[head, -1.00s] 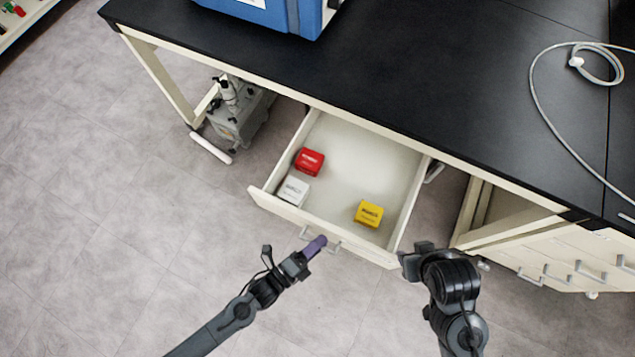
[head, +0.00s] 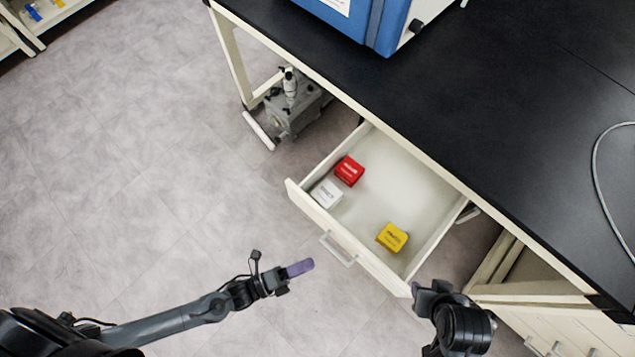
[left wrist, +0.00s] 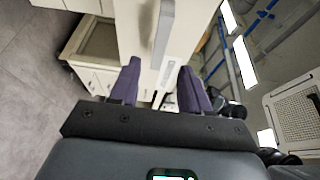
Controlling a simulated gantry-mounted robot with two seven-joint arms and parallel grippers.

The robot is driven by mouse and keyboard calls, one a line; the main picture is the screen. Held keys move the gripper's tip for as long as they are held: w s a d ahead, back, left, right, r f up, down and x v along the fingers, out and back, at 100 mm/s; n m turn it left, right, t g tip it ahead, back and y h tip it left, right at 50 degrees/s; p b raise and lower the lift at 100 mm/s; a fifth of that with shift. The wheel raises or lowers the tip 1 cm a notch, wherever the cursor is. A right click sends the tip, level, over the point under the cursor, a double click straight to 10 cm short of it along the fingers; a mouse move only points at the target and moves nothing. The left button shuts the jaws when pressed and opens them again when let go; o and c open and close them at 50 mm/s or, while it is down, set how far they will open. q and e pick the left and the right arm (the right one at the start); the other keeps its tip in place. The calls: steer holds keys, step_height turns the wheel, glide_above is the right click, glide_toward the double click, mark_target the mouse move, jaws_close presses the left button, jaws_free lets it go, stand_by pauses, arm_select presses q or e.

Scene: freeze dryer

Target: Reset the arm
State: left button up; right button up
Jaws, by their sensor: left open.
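My left arm comes in from the left in the head view. Its gripper (head: 300,268), with purple fingers, is over the floor, left of and below the open drawer's front. In the left wrist view its two fingers (left wrist: 160,85) stand apart with nothing held between them. My right gripper (head: 424,296) is dark and close to the drawer's lower right corner; its finger gap cannot be made out. The drawer (head: 395,268) is pulled out, and its handle (head: 338,250) is free of the left gripper.
A red box (head: 349,171), a white box (head: 326,194) and a yellow box (head: 392,237) lie in the drawer. The black bench top (head: 480,95) carries a blue machine (head: 350,22). A grey pump (head: 295,110) stands below. Floor at left is clear.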

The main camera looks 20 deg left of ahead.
arm_select(q)
steer(key=shift+v, duration=0.8)
